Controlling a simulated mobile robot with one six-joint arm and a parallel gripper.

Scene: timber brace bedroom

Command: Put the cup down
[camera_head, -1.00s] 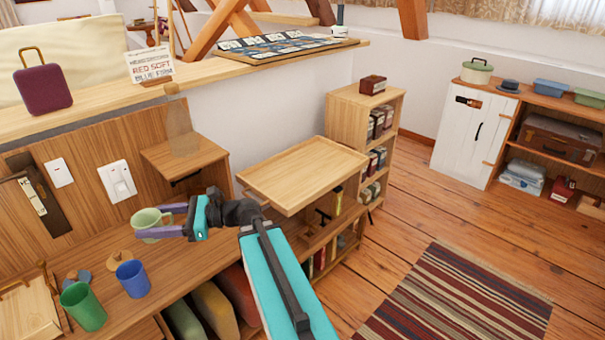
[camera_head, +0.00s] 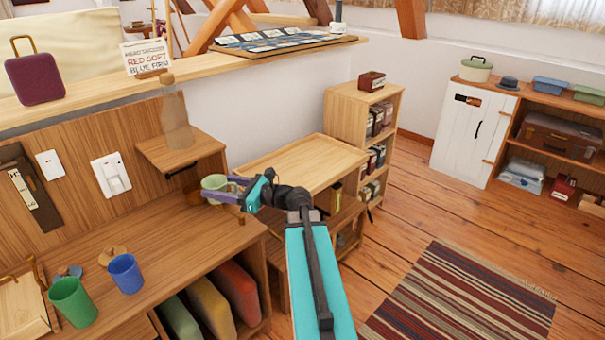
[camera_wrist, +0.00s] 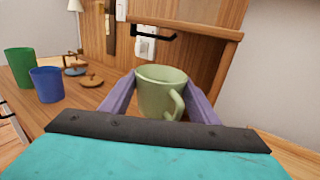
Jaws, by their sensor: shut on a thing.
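The pale green cup (camera_head: 214,184) is upright between the purple fingers of my gripper (camera_head: 222,190), near the right end of the wooden counter (camera_head: 190,240). In the wrist view the cup (camera_wrist: 160,90) sits between both fingers of my gripper (camera_wrist: 160,98), its handle facing the camera. My gripper is shut on it. I cannot tell for sure whether the cup's base touches the counter.
A green cup (camera_head: 73,300) and a blue cup (camera_head: 126,273) stand at the counter's left. A small shelf (camera_head: 190,150) bearing a bottle (camera_head: 176,120) is behind the held cup. A tray-topped wooden stand (camera_head: 295,160) is to the right. The counter's middle is clear.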

